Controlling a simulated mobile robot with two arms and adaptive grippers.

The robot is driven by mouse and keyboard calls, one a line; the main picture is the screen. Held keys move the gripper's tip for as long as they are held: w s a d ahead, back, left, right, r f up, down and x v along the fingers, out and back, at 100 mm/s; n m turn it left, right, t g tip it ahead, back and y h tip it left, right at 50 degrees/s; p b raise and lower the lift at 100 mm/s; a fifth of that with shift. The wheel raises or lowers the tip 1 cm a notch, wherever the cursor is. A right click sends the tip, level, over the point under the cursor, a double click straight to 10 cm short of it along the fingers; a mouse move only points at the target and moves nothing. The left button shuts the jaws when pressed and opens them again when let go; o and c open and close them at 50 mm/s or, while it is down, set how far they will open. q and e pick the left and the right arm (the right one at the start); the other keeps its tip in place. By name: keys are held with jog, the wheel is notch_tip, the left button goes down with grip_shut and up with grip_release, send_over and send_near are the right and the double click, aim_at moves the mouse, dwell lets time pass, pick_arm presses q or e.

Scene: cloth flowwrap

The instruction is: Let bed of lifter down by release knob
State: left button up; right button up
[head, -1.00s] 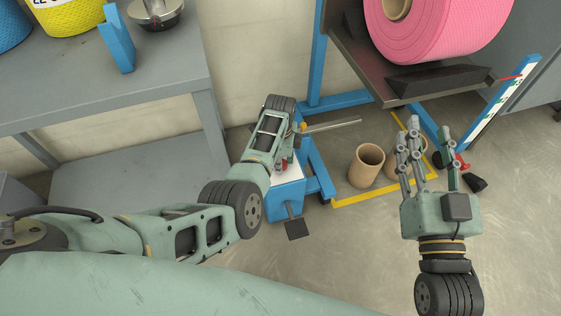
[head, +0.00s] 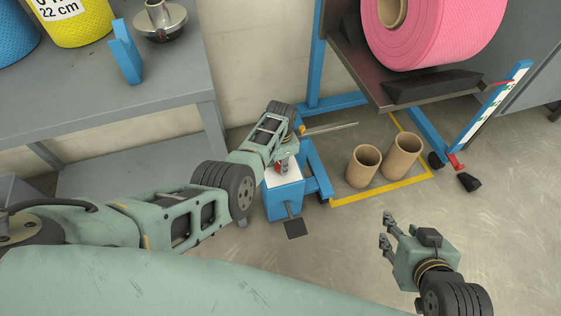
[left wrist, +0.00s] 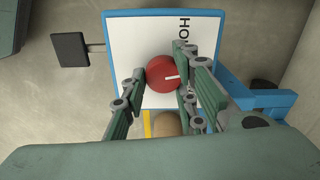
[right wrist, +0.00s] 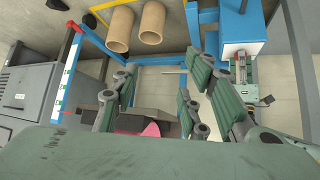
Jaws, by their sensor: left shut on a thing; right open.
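My right gripper (head: 387,228) is open and empty over the floor at the lower right.
Two cardboard tubes (head: 363,166) stand on the floor inside a yellow line (head: 385,190). A grey workbench (head: 150,95) with wrap rolls is at the left. A scale strip (head: 492,105) rises at the lifter's right.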

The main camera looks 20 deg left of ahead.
pick_arm(q)
jog(key=n, duration=0.3)
jog(key=shift+s+d+f, duration=0.2)
jog(key=shift+s+d, duration=0.15)
jog(key=shift+s, duration=0.05)
jog(key=n, duration=0.2)
jog(key=shift+w+n, duration=0.1)
jog(key=shift+n, duration=0.2)
jog(key=shift+d+n, duration=0.1)
jog(key=shift+n, duration=1.1)
jog(key=shift+w+n, duration=0.15)
jog(key=shift+n, duration=0.85)
pick_arm(e)
jog(key=shift+s+d+f+g, duration=0.25)
jog(key=shift+s+f+g, duration=0.15)
jog(key=shift+s, duration=0.3)
jog(key=shift+s+d+f+g, duration=0.2)
jog(key=shift+s+f+g, duration=0.15)
jog(key=shift+s, duration=0.3)
pick_arm(q)
jog(key=o, duration=1)
jog(key=shift+w+d, duration=0.1)
jog(key=shift+w+a+r, duration=0.15)
jog(key=shift+a, duration=0.1)
pick_arm(e)
jog(key=shift+w+h, duration=0.1)
jog(key=shift+h, duration=0.2)
